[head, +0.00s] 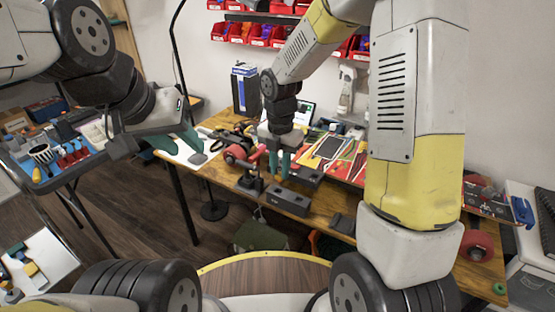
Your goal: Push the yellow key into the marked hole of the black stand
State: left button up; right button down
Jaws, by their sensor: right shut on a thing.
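The black stand (287,201) seems to be the dark block with a round hole in its top, at the front edge of the wooden bench. A second dark block (307,177) lies just behind it. My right gripper (279,174) points down above and behind the front block, its teal fingers close together. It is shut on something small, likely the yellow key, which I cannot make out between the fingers. The marked hole cannot be told from here. My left gripper (188,152) is open and empty, with its teal fingers spread, left of the bench tools.
A dark grey piece (342,223) lies at the bench's front edge. Red bins (262,35) hang on the wall. A blue tray table (50,180) is at left.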

jog(key=w, duration=0.8)
jog(key=shift+w, duration=0.15)
dwell(0.5)
jog(key=shift+f, duration=4.75)
jog(key=shift+f, duration=1.65)
jog(key=c, duration=1.2)
grip_release()
